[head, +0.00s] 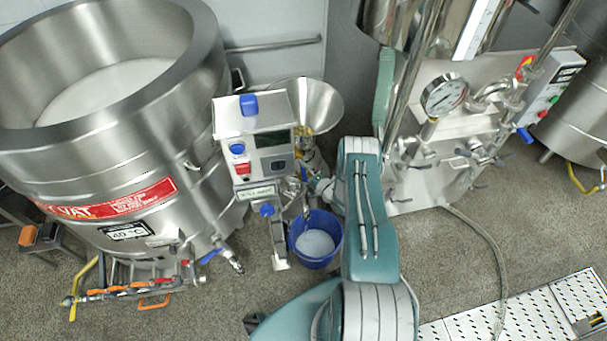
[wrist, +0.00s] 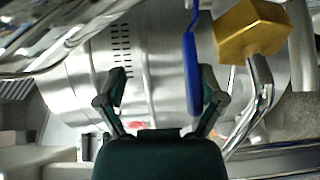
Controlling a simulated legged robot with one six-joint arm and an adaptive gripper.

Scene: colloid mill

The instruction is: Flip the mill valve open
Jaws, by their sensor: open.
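A blue lever (wrist: 191,65), which looks like the mill valve's handle, hangs upright in the wrist view. My gripper (wrist: 162,88) is open, and the lever shows between its fingers, close to the right one. I cannot tell whether they touch. A brass-coloured block (wrist: 250,30) on a shiny pipe is to the lever's right. In the head view the colloid mill has a white control box (head: 255,150) and a steel hopper (head: 312,105). My arm reaches in from its right side. The lever and fingertips are not clear there.
A blue bucket (head: 316,240) with white contents stands on the floor below the mill. A large steel vat (head: 110,110) stands at the left, with valves (head: 140,280) at its foot. Steel equipment with a gauge (head: 444,95) and a hose (head: 490,240) are at the right.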

